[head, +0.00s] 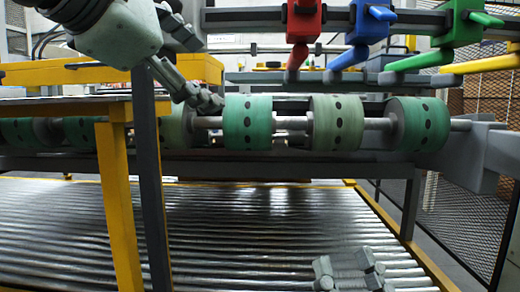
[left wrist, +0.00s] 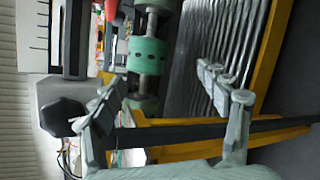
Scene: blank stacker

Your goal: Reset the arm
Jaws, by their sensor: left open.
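My left arm comes in from the upper left of the head view. Its gripper (head: 207,99) is in front of the roller shaft, beside a green roller, and seems apart from it. In the left wrist view my left gripper (left wrist: 160,78) has its two fingers spread wide with nothing held between them. My right gripper (head: 346,262) shows at the bottom of the head view, above the metal rollers. Its fingertips are apart and nothing shows between them. The rest of the right arm is out of view.
Green rollers (head: 336,122) sit on a shaft across the middle. Red (head: 303,22), blue (head: 369,22) and green (head: 460,22) levers hang above. A yellow post (head: 118,200) and a dark post (head: 150,190) stand at the left. A roller conveyor (head: 250,225) lies below, clear of objects.

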